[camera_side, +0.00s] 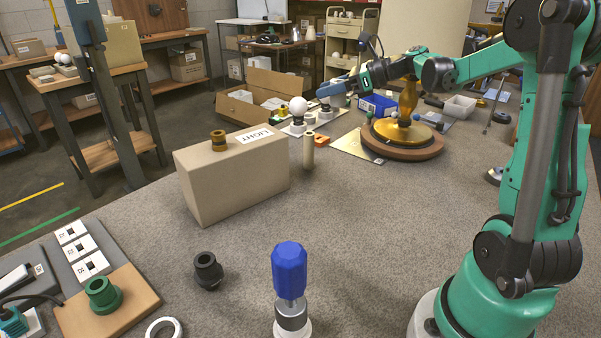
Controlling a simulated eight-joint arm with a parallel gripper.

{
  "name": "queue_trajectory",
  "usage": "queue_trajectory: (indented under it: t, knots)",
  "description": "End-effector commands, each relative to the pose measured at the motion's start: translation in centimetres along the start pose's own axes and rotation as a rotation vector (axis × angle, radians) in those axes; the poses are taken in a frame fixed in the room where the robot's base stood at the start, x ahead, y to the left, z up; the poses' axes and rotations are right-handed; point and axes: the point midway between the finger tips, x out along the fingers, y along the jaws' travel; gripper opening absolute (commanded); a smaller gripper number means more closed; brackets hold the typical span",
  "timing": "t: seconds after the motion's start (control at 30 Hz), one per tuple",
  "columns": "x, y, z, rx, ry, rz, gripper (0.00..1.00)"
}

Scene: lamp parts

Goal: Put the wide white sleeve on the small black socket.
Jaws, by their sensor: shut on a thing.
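My gripper (325,91) is at the far side of the table, reaching left and tilted down. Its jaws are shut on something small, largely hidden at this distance. Just below the fingertips is a small white sleeve-like part (326,114) with a dark piece above it; I cannot tell whether they touch the fingers. Left of it a white bulb (298,106) stands over a dark part and other white pieces (297,129). A small black socket-like part (208,271) stands at the front left, far from my gripper. A flat white ring (163,328) lies at the front edge.
A blue-handled tool (290,270) stands in front. A brass lamp base (403,138) is behind. The table's right middle is clear.

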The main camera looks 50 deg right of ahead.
Motion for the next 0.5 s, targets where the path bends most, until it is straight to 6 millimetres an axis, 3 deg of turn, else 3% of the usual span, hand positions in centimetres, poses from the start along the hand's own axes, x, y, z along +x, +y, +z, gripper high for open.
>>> queue_trajectory:
  t: [0.17,0.3,0.5]
  knots:
    - [5.7,7.0,4.1,-0.090,0.000,0.216,0.00]
    - [9.1,14.2,7.1,-0.166,0.000,0.400,0.00]
    - [11.2,24.3,9.9,-0.264,-0.001,0.635,0.00]
